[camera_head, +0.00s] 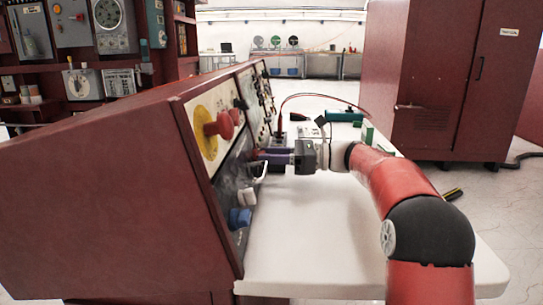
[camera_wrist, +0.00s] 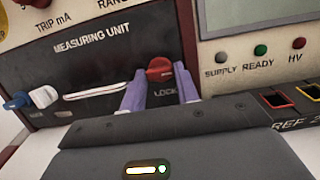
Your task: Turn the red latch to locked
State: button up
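The red latch (camera_wrist: 159,70) is on the dark measuring unit panel (camera_wrist: 95,62), upper middle of the wrist view. Lettering that starts "LOCK" shows just below it, partly covered by a finger. My gripper (camera_wrist: 160,76) has its two purple fingers apart, one on each side of the latch. I cannot tell whether either finger touches it. In the head view my gripper (camera_head: 262,156) reaches left to the sloping panel, and the latch is hidden there behind the fingers.
A white handle bar (camera_wrist: 95,91) and a blue-and-white knob (camera_wrist: 18,101) are left of the latch. Indicator lights (camera_wrist: 261,50) and coloured sockets (camera_wrist: 277,101) are to the right. In the head view, a red knob (camera_head: 222,125) sticks out above, and the white tabletop (camera_head: 310,235) is clear in front.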

jog(key=c, duration=0.3)
jog(key=shift+n, duration=0.3)
jog(key=n+p, duration=0.1)
jog(key=n, duration=0.1)
jog(key=n+g+p, duration=0.1)
jog(key=n, duration=0.1)
jog(key=shift+w+r+g, duration=0.1)
jog(key=shift+r+g, duration=0.05)
jog(key=shift+g, duration=0.15)
jog(key=n+g+p, duration=0.1)
jog(key=n+p, duration=0.1)
jog(key=n, duration=0.3)
jog(key=shift+w+h, duration=0.1)
jog(key=shift+h, duration=0.3)
jog(key=n+g+h+p, duration=0.1)
jog(key=n, duration=0.5)
jog(key=shift+n+h, duration=0.6)
jog(key=shift+n, duration=1.6)
